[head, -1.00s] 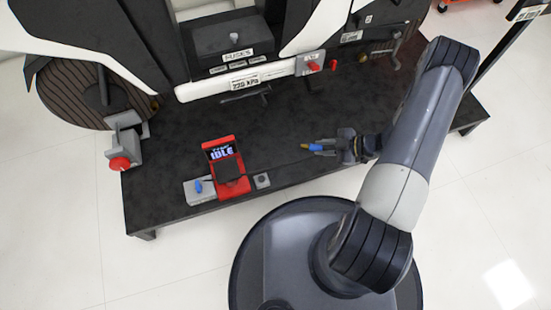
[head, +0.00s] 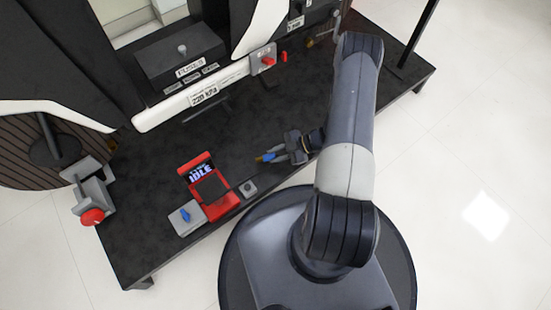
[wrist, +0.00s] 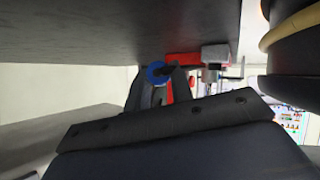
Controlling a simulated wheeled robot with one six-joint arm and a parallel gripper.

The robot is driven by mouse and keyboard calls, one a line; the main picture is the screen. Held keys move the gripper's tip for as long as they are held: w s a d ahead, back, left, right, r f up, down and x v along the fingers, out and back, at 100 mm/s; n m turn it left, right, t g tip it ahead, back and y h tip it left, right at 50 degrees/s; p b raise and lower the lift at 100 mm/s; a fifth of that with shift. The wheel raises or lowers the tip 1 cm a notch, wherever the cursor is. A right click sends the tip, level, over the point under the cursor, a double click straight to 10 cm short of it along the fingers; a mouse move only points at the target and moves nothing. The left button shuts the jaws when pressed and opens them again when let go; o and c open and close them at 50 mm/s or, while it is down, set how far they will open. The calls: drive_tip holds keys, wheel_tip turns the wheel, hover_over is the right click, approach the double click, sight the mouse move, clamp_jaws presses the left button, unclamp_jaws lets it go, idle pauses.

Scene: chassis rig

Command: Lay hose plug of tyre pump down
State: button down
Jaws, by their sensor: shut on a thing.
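My gripper (head: 275,156) is shut on the hose plug (head: 268,157), a small blue piece with a yellow tip pointing left. It is over the dark bench to the right of the tyre pump. In the wrist view the blue plug (wrist: 156,72) shows end-on between the fingers. The tyre pump (head: 218,207) is red, with a dark screen reading "IDLE". I cannot tell whether the plug touches the bench top.
A small grey block with a dark centre (head: 248,189) sits right of the pump. A grey box with a blue knob (head: 186,216) adjoins its left. The dark bench (head: 150,225) has a grey clamp with a red knob (head: 92,216) at its left end. The fuse box (head: 180,62) stands behind.

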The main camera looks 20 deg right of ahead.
drive_tip(key=shift+f, duration=1.1)
drive_tip(key=shift+f+b, duration=0.45)
drive_tip(key=shift+b, duration=0.25)
drive_tip(key=shift+f, duration=0.2)
drive_tip(key=c, duration=1.2)
unclamp_jaws()
drive_tip(key=shift+s+f, duration=0.1)
drive_tip(key=shift+c, duration=0.2)
